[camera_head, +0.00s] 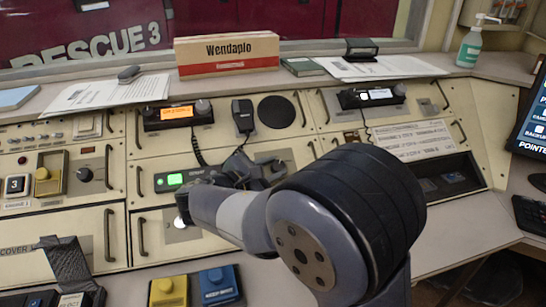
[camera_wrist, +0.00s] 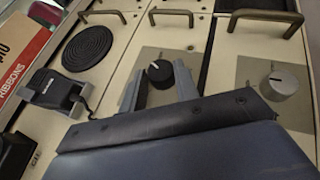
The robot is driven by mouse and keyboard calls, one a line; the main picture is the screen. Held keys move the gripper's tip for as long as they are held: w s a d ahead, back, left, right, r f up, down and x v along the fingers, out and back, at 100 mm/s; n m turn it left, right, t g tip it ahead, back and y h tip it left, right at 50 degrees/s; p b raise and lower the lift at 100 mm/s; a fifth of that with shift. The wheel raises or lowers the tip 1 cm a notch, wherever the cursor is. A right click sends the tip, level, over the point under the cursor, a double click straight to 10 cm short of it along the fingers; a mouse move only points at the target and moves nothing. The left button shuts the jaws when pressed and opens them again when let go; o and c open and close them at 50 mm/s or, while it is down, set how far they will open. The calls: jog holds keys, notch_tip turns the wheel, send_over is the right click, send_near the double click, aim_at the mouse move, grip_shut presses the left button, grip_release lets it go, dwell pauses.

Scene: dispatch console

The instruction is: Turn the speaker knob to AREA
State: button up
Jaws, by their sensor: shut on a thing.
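A small dark round knob (camera_wrist: 159,72) with a white pointer mark sits on a grey plate (camera_wrist: 150,93) in the wrist view. I take it as the speaker knob, as it lies near the round speaker grille (camera_wrist: 88,48). The two fingers of my gripper (camera_wrist: 161,80) stand on either side of it, shut on it. The pointer slants, and no position label such as AREA can be read. In the head view my gripper (camera_head: 266,164) is just below the speaker grille (camera_head: 276,112), and my own arm hides the knob.
A silver knob (camera_wrist: 279,84) stands on a neighbouring plate at the right of the wrist view. A handset microphone (camera_head: 243,115) with a coiled cord hangs close to my gripper. Metal drawer handles (camera_wrist: 170,17) stick out nearby. A Wendaplo box (camera_head: 227,54) stands on the ledge.

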jog(key=m+g+p, duration=0.1)
jog(key=p, duration=0.1)
jog(key=m+g+h+p, duration=0.1)
jog(key=r+m+g+p, duration=0.1)
jog(key=m+g+p, duration=0.1)
jog(key=shift+w+a+p, duration=0.15)
jog(key=shift+w+p, duration=0.15)
jog(key=shift+w+f+m+g+p, duration=0.1)
jog(key=shift+w+m+g+p, duration=0.05)
jog(key=shift+m+g+p, duration=0.85)
jog(key=shift+f, duration=0.15)
jog(key=o, duration=1)
jog(key=shift+c, duration=0.2)
jog(key=p+v, duration=0.1)
jog(key=v, duration=1)
jog(key=shift+w+a, duration=0.1)
jog(key=shift+w, duration=0.1)
jog(key=shift+f, duration=0.1)
